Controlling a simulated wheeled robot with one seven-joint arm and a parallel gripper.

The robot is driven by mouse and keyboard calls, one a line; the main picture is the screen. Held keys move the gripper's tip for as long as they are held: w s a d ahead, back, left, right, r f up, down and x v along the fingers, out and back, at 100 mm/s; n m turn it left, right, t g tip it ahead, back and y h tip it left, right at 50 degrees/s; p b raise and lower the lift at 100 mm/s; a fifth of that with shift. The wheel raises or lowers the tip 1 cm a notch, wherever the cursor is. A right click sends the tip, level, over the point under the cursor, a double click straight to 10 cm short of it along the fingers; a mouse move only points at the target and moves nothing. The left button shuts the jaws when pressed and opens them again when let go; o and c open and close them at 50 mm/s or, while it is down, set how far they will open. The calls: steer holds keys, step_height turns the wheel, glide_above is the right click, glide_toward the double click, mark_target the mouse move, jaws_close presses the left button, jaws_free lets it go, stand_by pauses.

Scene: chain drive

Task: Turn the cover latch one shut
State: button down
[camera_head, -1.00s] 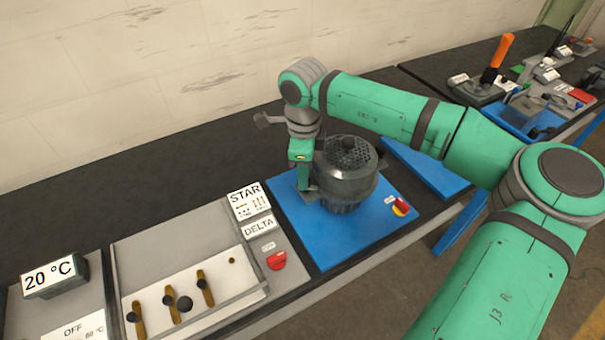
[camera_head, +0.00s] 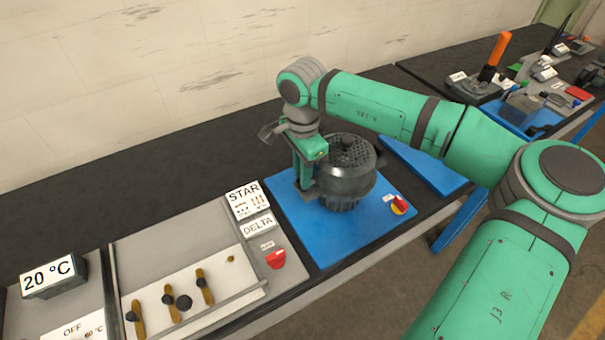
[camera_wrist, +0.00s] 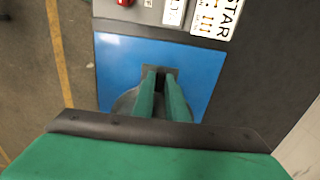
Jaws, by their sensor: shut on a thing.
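A dark grey round housing with a perforated mesh cover (camera_head: 345,185) stands on a blue base plate (camera_head: 345,248). My gripper (camera_head: 304,190) points down at the left side of the housing, close against it. In the wrist view my gripper (camera_wrist: 161,75) has its two green fingers close together over a small dark grey part (camera_wrist: 163,71) at the housing's edge, and it is shut on this part. I take this part to be the cover latch; its shape and angle are mostly hidden by the fingers.
Left of the plate is a grey panel with STAR (camera_head: 246,200) and DELTA (camera_head: 258,225) labels and a red knob (camera_head: 275,259). My arm passes above and behind the housing.

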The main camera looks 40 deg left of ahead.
steer(key=shift+w+r, duration=0.1)
steer(key=shift+w, duration=0.15)
steer(key=c, duration=2)
jaws_free()
steer(key=shift+c, duration=0.2)
steer(key=shift+s, duration=0.1)
step_height(320, 180, up, 11)
steer(key=shift+s, duration=0.1)
